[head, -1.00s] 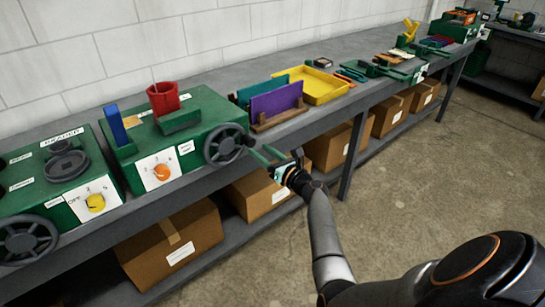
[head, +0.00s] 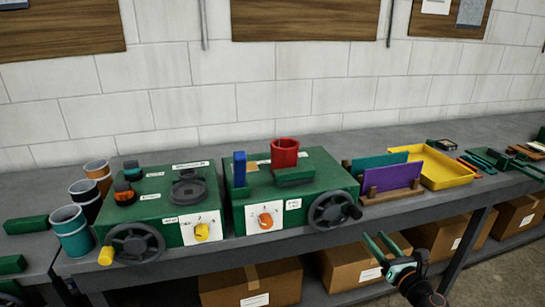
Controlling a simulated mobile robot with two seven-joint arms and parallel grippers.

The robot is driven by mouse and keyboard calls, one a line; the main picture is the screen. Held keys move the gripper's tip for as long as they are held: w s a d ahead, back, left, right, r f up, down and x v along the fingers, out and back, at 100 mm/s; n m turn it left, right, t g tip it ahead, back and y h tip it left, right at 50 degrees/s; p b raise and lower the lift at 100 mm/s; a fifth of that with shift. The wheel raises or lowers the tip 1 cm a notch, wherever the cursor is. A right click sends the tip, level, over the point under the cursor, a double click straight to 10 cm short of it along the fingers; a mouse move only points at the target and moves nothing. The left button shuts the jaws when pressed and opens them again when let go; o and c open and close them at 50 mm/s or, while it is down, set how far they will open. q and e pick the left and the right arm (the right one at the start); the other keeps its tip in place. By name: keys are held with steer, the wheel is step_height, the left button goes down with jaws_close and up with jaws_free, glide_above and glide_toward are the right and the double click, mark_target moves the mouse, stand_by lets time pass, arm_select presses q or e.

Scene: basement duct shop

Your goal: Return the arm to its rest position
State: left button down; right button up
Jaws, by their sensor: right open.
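My right gripper (head: 377,238) is at the lower right of the head view, in front of the workbench's front edge. Its two green fingers point up and toward the bench, apart from each other, with nothing between them. Only the gripper and a short dark piece of my wrist show; the rest of the right arm is out of the picture. My left gripper is not in view.
The grey workbench (head: 250,139) carries two green machines with handwheels; the right handwheel (head: 334,210) is nearest my gripper. A purple panel (head: 391,181) and a yellow tray (head: 446,171) stand to its right. Cardboard boxes (head: 345,267) fill the lower shelf.

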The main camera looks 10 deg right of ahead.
steer(key=s+a+f+n+g, duration=0.3)
steer(key=s+a+f+n, duration=0.4)
steer(key=n, duration=0.4)
steer(key=s+a+f+n+g, duration=0.4)
steer(key=s+a+f+n, duration=0.15)
steer(key=f+n, duration=0.5)
steer(key=s+a+f+n+g+y, duration=0.1)
steer(key=s+a+f+n, duration=0.1)
steer(key=s+a+n, duration=0.9)
steer(key=s+n, duration=0.4)
steer(key=n, duration=0.3)
steer(key=shift+s+a+f+g+y, duration=0.2)
steer(key=shift+s+a+g+y, duration=0.1)
steer(key=shift+a+y, duration=0.1)
steer(key=shift+w, duration=0.1)
